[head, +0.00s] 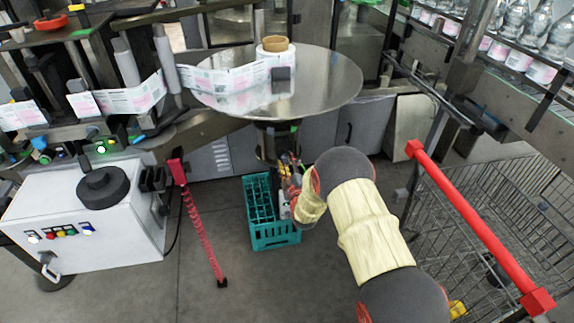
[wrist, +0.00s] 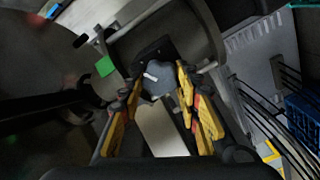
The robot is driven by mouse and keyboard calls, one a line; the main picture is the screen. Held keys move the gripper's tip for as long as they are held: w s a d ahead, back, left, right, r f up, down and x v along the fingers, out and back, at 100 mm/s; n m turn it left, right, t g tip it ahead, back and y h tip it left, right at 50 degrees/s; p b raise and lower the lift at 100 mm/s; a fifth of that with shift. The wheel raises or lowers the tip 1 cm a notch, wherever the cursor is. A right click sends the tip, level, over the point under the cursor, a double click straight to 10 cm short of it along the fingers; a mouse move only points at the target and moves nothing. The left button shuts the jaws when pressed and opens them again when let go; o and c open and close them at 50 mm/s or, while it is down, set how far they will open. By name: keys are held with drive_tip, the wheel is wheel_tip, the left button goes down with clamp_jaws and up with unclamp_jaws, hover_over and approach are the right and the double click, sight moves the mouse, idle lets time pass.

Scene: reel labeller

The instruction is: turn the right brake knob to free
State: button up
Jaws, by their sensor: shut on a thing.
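The brake knob (wrist: 161,82) is a grey-blue round knob with a short white mark, seen in the wrist view in front of a dark bracket. The white mark slants toward the upper left of the picture. A green patch (wrist: 105,66) lies to the left of the knob, apart from it. My gripper (wrist: 158,88) has yellow fingers on both sides of the knob and is shut on it. In the head view my gripper (head: 289,182) is below the round table, largely hidden by my own arm, and the knob cannot be made out there.
A round metal table (head: 335,85) carries a label roll (head: 275,58) above my gripper. A teal crate (head: 262,238) stands on the floor left of my arm. A trolley with a red handle (head: 470,215) is close on the right. A white control box (head: 90,235) stands at left.

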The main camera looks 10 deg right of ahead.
drive_tip(key=n+b, duration=0.1)
drive_tip(key=n, duration=0.2)
drive_tip(key=n+b, duration=0.1)
drive_tip(key=n, duration=0.2)
drive_tip(key=shift+a+f, duration=0.1)
drive_tip(key=shift+f, duration=0.1)
drive_tip(key=n, duration=0.6)
drive_tip(key=shift+f, duration=0.1)
idle(0.3)
drive_tip(key=o, duration=1.1)
drive_tip(key=shift+c, duration=0.2)
drive_tip(key=shift+o, duration=0.5)
drive_tip(key=s, duration=1.2)
